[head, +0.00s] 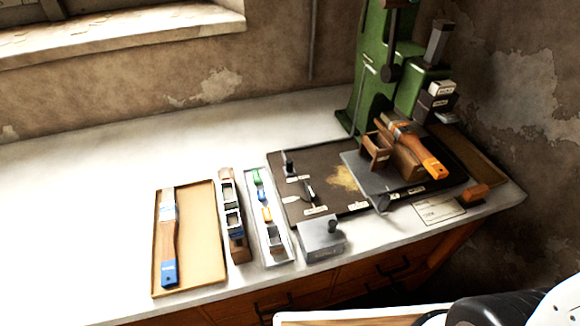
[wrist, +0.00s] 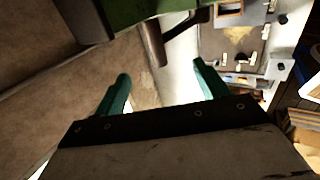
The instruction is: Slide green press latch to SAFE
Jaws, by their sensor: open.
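The green press (head: 372,100) stands at the back right of the bench, against the wall. A dark lever with a rounded end (head: 390,72) hangs on its front. I cannot make out which part is the latch, nor read any SAFE marking. In the wrist view, part of the green press (wrist: 150,10) crosses the top, with a dark grey bar (wrist: 152,42) just beyond my fingers. My gripper (wrist: 160,78) is open, its two teal fingers wide apart with nothing between them. The fingers look apart from the press. My gripper does not show in the head view.
A dark mat (head: 330,165) with small labelled tools lies before the press. A grey plate (head: 365,182) carries wooden blocks and an orange-handled brush (head: 432,165). Left of it are a metal box (head: 320,240), narrow trays and a brush tray (head: 205,240). The left bench is clear.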

